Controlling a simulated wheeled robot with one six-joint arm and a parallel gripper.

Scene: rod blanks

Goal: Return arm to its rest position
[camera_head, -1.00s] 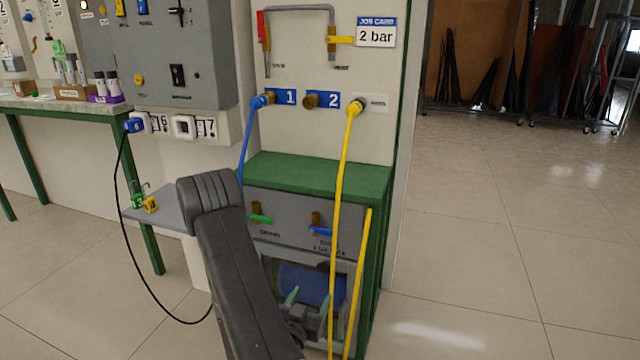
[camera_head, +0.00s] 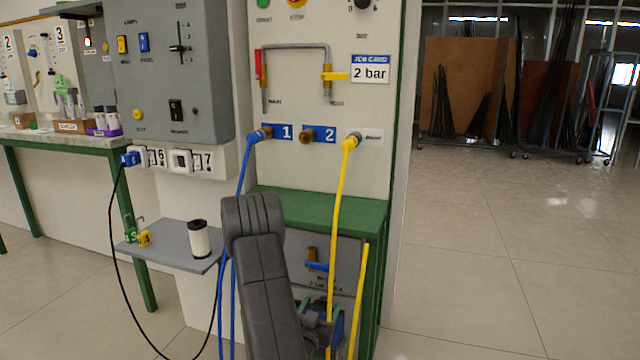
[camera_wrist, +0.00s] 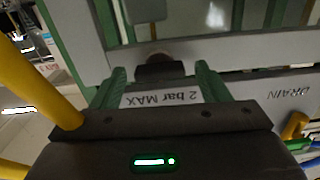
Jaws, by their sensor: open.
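My gripper (camera_wrist: 160,88) is open, with two green fingers apart and nothing held between them. In the wrist view it faces the grey cabinet panel, with an upside-down "2 bar MAX" label (camera_wrist: 160,97) and a dark round-ended part (camera_wrist: 160,68) seen between the fingers. In the head view my dark arm (camera_head: 262,280) is folded in front of the cabinet, and the gripper is low behind it, partly hidden by the arm and yellow hose.
The green-topped cabinet (camera_head: 335,212) has a blue-handled valve (camera_head: 317,266). A yellow hose (camera_head: 337,220) hangs close by my gripper; a blue hose (camera_head: 241,185) hangs left. A grey shelf (camera_head: 172,240) holds a white cylinder (camera_head: 200,240). Open floor (camera_head: 500,270) lies right.

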